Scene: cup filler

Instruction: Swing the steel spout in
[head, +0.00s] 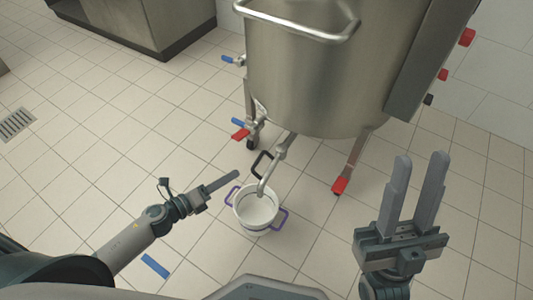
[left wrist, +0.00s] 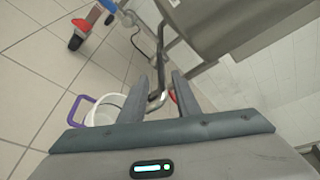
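The steel spout (head: 272,172) comes from under the large steel kettle (head: 310,85) and slants down, its lower end over the mouth of a white bucket (head: 258,225) with purple handles. A black loop handle (head: 257,160) shows beside the spout. My right gripper (head: 420,160) is open and empty at the right.
Kettle legs stand on both sides of the spout; a red foot (head: 340,186) is at the right one. A floor drain (head: 16,123) and blue floor mark (head: 155,266) lie left. The tiled floor at left is largely clear.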

